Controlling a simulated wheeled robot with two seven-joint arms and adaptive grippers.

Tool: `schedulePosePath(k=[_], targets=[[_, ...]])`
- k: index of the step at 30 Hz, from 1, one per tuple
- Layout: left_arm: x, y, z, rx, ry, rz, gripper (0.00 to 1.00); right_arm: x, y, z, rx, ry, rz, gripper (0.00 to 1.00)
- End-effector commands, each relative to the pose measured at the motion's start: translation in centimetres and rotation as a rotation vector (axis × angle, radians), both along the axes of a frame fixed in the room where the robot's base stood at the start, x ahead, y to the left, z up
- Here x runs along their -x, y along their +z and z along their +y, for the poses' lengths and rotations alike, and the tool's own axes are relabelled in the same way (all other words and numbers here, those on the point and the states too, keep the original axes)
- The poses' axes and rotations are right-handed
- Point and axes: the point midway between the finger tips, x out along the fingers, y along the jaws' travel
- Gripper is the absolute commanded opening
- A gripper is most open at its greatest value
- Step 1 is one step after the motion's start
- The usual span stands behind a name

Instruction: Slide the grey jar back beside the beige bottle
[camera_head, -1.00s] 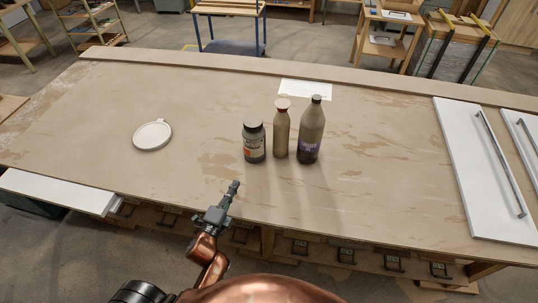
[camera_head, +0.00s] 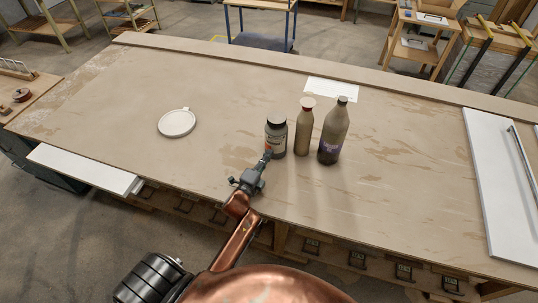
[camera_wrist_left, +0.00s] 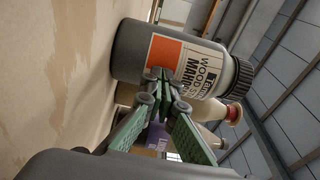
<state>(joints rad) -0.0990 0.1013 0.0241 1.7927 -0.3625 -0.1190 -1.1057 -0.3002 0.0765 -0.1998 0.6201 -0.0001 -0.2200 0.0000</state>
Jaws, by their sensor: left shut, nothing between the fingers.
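The grey jar (camera_head: 277,134), with a dark lid and an orange and cream label, stands upright on the bench. The beige bottle (camera_head: 304,128) with a red cap stands to its right, with a small gap between them. My left gripper (camera_head: 266,158) is shut and empty, its tips at the near side of the jar, low down. In the left wrist view the shut fingers (camera_wrist_left: 163,78) are in front of the jar's label (camera_wrist_left: 185,62); I cannot tell whether they touch it. The beige bottle is partly hidden behind the jar there. My right gripper is not in view.
A dark bottle with a purple label (camera_head: 334,135) stands just right of the beige bottle. A white round lid or dish (camera_head: 177,123) lies to the left. A white sheet (camera_head: 331,89) lies behind the bottles. White panels (camera_head: 497,175) lie at the right. The bench between dish and jar is clear.

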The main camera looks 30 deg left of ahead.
Motion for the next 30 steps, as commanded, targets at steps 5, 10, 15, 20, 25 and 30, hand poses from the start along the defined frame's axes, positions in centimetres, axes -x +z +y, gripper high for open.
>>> schedulePosePath(k=[5, 10, 15, 20, 25, 30], targets=[[-0.6, 0.0, 0.0, 0.001, 0.000, 0.000, 0.00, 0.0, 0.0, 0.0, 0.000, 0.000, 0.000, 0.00], [-0.5, 0.0, 0.0, 0.001, 0.000, 0.000, 0.00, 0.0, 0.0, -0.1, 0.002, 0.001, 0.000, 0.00], [-1.0, 0.0, 0.0, 0.000, -0.001, 0.000, 0.00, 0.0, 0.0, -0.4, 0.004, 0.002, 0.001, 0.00], [-2.6, 0.0, 0.1, 0.000, -0.001, -0.001, 0.00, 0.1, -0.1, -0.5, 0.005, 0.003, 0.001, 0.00], [-2.5, 0.0, 0.2, 0.001, -0.001, 0.000, 0.00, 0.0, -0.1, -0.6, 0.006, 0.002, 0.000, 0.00], [-2.4, 0.0, 0.1, 0.001, -0.001, 0.000, 0.00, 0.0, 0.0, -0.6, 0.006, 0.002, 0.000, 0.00]])
